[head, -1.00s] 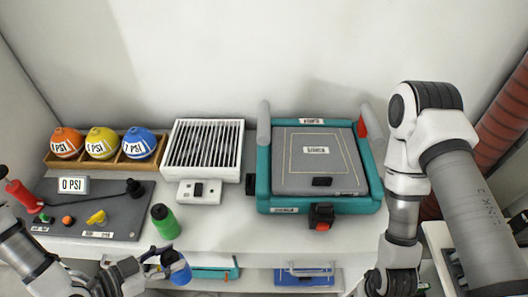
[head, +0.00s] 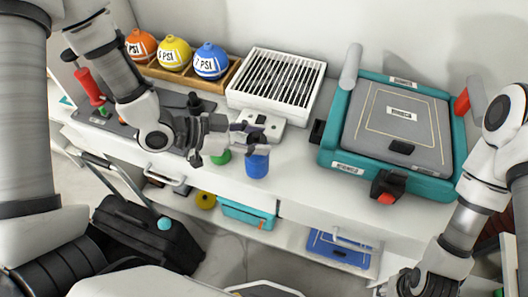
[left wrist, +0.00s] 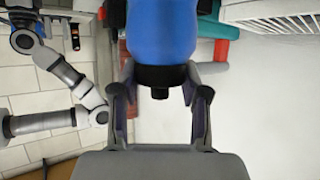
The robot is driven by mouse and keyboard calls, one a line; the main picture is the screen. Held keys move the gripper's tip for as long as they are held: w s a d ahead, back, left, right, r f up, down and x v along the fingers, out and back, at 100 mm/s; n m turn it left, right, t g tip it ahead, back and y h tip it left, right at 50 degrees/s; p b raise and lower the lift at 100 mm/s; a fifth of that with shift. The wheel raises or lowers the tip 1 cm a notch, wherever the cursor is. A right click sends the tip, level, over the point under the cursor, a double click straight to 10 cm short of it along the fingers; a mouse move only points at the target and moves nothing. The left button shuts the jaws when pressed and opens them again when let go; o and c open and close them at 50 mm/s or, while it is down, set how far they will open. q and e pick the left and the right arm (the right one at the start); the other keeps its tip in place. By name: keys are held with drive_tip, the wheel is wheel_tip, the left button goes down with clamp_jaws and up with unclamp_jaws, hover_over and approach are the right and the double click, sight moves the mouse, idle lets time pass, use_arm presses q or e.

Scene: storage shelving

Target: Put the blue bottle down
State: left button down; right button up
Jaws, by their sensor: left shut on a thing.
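The blue bottle (head: 257,165) is held by my left gripper (head: 250,139) over the white counter, right of the green bottle (head: 221,158). It looks upright. I cannot tell whether its base touches the counter. In the left wrist view the blue bottle (left wrist: 162,35) with its black cap sits between the two fingers of the left gripper (left wrist: 158,98). The green bottle is partly hidden by the left gripper. My right gripper (head: 420,284) is only partly in view at the bottom right, and its fingers cannot be made out.
The white counter (head: 300,180) is clear to the right of the bottle. Behind stand a white grille box (head: 277,83) and a small switch box (head: 262,124). A teal-framed device (head: 398,125) stands right. Three colored balls sit in a wooden tray (head: 154,72) at the back left.

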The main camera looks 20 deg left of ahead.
use_arm(q)
drive_tip(key=shift+w+d+f+p, duration=0.15)
drive_tip(key=shift+w+d, duration=0.2)
drive_tip(key=shift+w, duration=0.25)
drive_tip(key=shift+w+d+f+p, duration=0.15)
drive_tip(key=shift+w+d, duration=0.2)
drive_tip(key=shift+w, duration=0.25)
wheel_tip(320, 180, down, 2)
drive_tip(key=shift+f, duration=0.25)
drive_tip(key=shift+a+f, duration=0.2)
drive_tip(key=shift+f, duration=0.05)
drive_tip(key=c, duration=0.6)
unclamp_jaws()
drive_tip(key=shift+d, duration=0.1)
